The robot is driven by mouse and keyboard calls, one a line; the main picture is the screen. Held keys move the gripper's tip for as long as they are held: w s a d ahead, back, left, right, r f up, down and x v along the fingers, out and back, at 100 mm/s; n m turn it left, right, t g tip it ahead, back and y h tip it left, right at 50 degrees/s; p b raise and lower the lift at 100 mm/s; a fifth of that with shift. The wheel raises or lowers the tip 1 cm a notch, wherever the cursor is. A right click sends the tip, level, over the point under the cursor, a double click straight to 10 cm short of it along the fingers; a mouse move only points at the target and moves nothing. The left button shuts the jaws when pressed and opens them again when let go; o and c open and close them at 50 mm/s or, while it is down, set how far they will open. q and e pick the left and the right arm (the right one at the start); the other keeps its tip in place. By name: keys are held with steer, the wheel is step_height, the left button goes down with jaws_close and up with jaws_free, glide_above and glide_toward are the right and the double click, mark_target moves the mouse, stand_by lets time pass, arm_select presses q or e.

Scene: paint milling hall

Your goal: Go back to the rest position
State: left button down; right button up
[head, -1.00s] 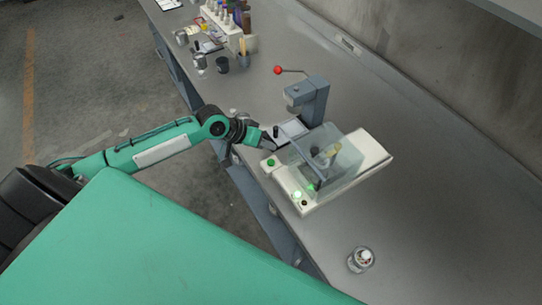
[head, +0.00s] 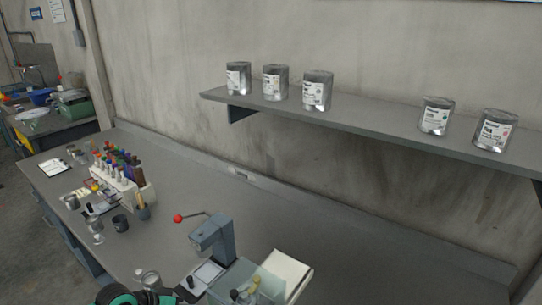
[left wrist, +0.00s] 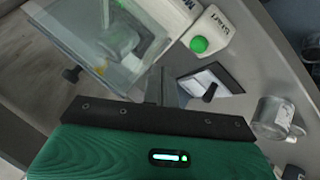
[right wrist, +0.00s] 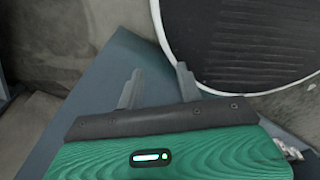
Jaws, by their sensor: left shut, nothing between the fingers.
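My left gripper (left wrist: 162,88) is shut and empty in the left wrist view. It is close to the white milling machine with a clear guard (left wrist: 105,42) and a green start button (left wrist: 199,44); I cannot tell whether it touches anything. In the head view only a bit of my left arm shows at the bottom left, and its fingers are not visible. The machine's clear guard (head: 262,285) is cut off at the bottom of the head view. My right gripper (right wrist: 159,70) is open, with nothing between its fingers, and appears only in the right wrist view.
A grey press with a red-knobbed lever (head: 212,235) stands behind the machine. A rack of colourful bottles (head: 120,172) and a dark cup (head: 120,223) stand farther left. A wall shelf (head: 350,118) holds several cans. The bench's right part is clear.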

arm_select(q)
steer(key=s+d+f+m, duration=0.2)
steer(key=s+d+f, duration=0.1)
steer(key=s+d, duration=0.35)
steer(key=s+a+n+g+y, duration=0.1)
steer(key=s+a+y, duration=0.15)
steer(key=s, duration=0.65)
steer(key=s+a+g+y, duration=0.1)
steer(key=s+y, duration=0.3)
steer(key=s, duration=0.5)
step_height(320, 180, down, 31)
steer(key=g, duration=0.2)
steer(key=s+a+f, duration=0.1)
steer(key=s+f, duration=0.8)
steer(key=f, duration=0.1)
steer(key=s+a+f, duration=0.2)
steer(key=s+f, duration=0.8)
steer(key=shift+s+a+g+b, duration=0.2)
steer(key=shift+a+g+b, duration=0.1)
steer(key=shift+g+b, duration=0.1)
